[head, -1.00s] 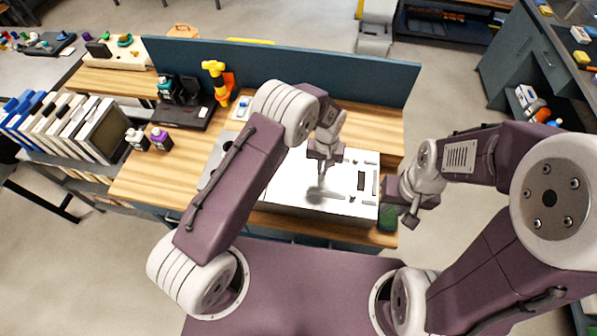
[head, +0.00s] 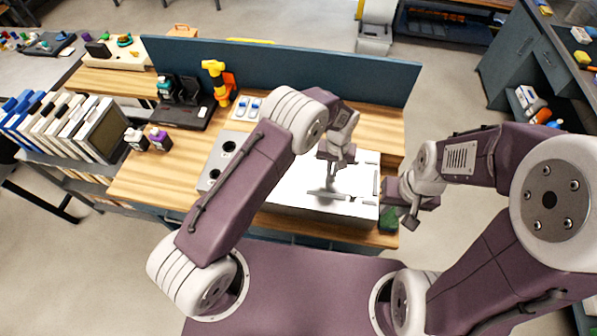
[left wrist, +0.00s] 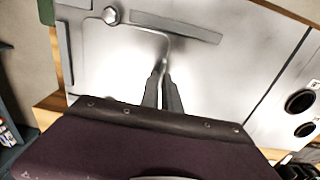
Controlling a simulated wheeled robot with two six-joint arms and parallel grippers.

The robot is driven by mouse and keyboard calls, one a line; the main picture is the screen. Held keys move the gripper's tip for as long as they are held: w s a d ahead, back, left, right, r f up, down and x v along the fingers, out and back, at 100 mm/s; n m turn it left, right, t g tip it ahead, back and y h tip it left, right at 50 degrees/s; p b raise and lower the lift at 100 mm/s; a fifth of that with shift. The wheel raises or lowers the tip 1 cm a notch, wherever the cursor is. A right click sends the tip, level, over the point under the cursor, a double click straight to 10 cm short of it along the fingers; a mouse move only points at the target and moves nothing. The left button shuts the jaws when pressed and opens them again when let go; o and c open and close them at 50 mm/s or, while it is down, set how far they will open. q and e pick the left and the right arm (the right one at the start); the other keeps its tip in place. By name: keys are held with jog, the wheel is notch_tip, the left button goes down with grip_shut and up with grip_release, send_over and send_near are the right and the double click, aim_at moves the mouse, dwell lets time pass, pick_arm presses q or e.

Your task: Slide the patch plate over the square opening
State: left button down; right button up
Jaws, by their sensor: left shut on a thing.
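A pale metal duct box (head: 290,197) lies on the wooden bench, and its top fills much of the left wrist view (left wrist: 270,45). My left gripper (head: 331,188) points down over its top. In the left wrist view the fingers (left wrist: 164,72) are close together, shut on a thin upright part of the shiny patch plate (left wrist: 130,50). A straight guide bar (left wrist: 180,27) and a bolt (left wrist: 111,15) are just beyond the plate. The dark square opening shows in neither view now. My right gripper (head: 409,218) hangs at the box's right end, apart from the plate; its finger gap is unclear.
A panel with round holes (head: 229,147) is at the box's left, also in the left wrist view (left wrist: 300,101). A green block (head: 389,219) is by the right gripper. A blue divider (head: 290,72) closes the bench's back. The bench's left front is clear.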

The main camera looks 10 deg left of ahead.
pick_arm(q)
jog(key=shift+d, duration=0.7)
jog(key=shift+d, duration=0.15)
jog(key=shift+d+b, duration=0.15)
jog(key=shift+b, duration=0.15)
jog(key=c, duration=1.7)
grip_release()
notch_tip(320, 180, up, 8)
jog(key=p, duration=0.5)
